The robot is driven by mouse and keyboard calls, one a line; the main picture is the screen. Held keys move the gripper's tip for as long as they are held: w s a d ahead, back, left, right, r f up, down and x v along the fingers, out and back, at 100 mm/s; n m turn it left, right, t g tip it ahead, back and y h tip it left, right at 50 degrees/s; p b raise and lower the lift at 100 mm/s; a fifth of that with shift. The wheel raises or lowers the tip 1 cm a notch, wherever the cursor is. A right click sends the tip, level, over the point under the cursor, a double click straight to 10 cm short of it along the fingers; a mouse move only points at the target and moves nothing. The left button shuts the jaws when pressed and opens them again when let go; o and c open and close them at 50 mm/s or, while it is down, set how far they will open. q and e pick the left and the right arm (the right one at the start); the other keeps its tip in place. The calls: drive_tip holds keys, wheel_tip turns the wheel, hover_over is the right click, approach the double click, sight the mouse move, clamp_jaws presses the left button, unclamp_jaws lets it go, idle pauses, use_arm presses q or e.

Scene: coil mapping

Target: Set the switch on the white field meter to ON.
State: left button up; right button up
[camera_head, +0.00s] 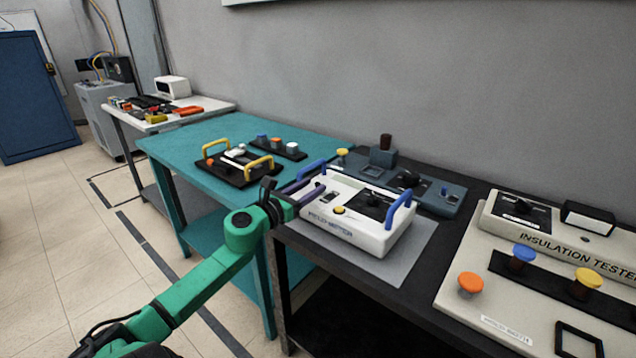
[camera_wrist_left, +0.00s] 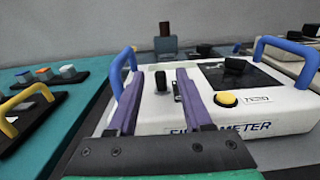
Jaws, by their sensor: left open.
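The white field meter (camera_head: 340,228) stands on a grey mat on the dark bench, with a blue handle at each end. It also shows in the left wrist view (camera_wrist_left: 280,121). My left gripper (camera_head: 318,181) reaches over its left part, near the left blue handle (camera_head: 312,167). In the left wrist view its two purple fingers (camera_wrist_left: 157,78) are apart, with nothing held. A small upright black switch lever (camera_wrist_left: 161,81) shows between the fingertips. Contact and the switch's marking cannot be made out. The yellow button (camera_wrist_left: 226,99) lies right of the fingers. My right gripper is not in view.
A blue-grey instrument (camera_head: 425,196) stands close behind the meter. A large insulation tester (camera_head: 520,300) is to the right. On the teal table (camera_head: 185,150) at left is a black tray with yellow handles (camera_head: 258,164). Bare grey mat (camera_head: 415,255) shows right of the meter.

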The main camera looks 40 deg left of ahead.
sight(317, 183)
use_arm(q)
drive_tip(key=w, duration=0.3)
drive_tip(key=shift+w, duration=0.2)
clamp_jaws()
drive_tip(key=r+g+p, duration=0.1)
drive_tip(key=p, duration=0.5)
drive_tip(key=w+r+g+p, duration=0.1)
drive_tip(key=g+p, duration=0.1)
drive_tip(key=p, duration=0.4)
drive_tip(key=r+g+p, duration=0.1)
drive_tip(key=p, duration=0.5)
drive_tip(key=shift+w+a+g, duration=0.15)
drive_tip(key=shift+w+g, duration=0.15)
drive_tip(key=shift+w, duration=0.05)
drive_tip(key=g+p, duration=0.1)
drive_tip(key=p, duration=0.1)
drive_tip(key=w+f+g+p, duration=0.1)
drive_tip(key=p, duration=0.2)
drive_tip(key=g+p, duration=0.1)
drive_tip(key=p, duration=0.2)
drive_tip(key=shift+w+f, duration=0.15)
drive_tip(key=shift+f, duration=0.15)
drive_tip(key=shift+w+f+g+p, duration=0.2)
drive_tip(key=shift+f+g+p, duration=0.3)
drive_tip(key=shift+g, duration=0.2)
drive_tip(key=shift+w+f+g, duration=0.1)
drive_tip(key=shift+f+g, duration=0.15)
drive_tip(key=shift+g, duration=0.25)
drive_tip(key=shift+f, duration=0.1)
